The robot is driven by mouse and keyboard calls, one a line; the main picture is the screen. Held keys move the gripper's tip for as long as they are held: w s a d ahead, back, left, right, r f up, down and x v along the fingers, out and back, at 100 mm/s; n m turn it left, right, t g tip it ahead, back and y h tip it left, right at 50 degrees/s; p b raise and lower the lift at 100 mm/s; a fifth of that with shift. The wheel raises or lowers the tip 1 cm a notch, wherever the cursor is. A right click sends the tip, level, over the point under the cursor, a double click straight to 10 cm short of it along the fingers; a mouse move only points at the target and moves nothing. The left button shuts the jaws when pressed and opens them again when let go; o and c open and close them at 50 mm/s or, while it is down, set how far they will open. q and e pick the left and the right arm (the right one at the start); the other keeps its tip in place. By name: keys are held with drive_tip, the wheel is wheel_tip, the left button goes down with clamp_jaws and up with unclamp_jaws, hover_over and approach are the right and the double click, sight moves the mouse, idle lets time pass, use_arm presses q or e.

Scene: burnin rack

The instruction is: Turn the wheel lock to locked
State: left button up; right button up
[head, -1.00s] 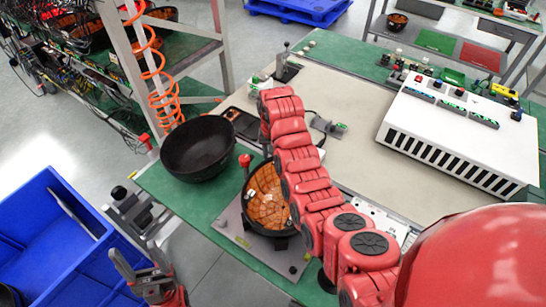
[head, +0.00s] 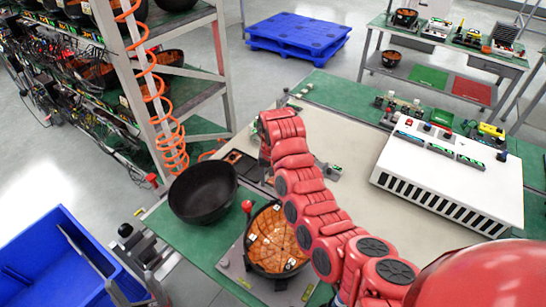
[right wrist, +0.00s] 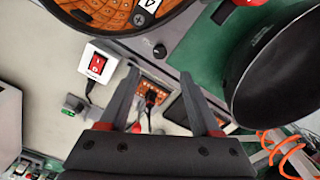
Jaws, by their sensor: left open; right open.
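I cannot make out a part that is plainly the wheel lock.
A black bowl (head: 203,190) and a round orange-lined fixture (head: 275,240) with a red knob (head: 247,206) sit on the bench. A white vented box (head: 450,175) is at the right. The blue bin (head: 50,265) and a cable-filled rack (head: 225,75) flank the bench's left side.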

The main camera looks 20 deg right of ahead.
wheel_tip(320, 180, up, 7)
drive_tip(key=shift+f+p, duration=0.2)
drive_tip(key=shift+p, duration=0.15)
idle(0.3)
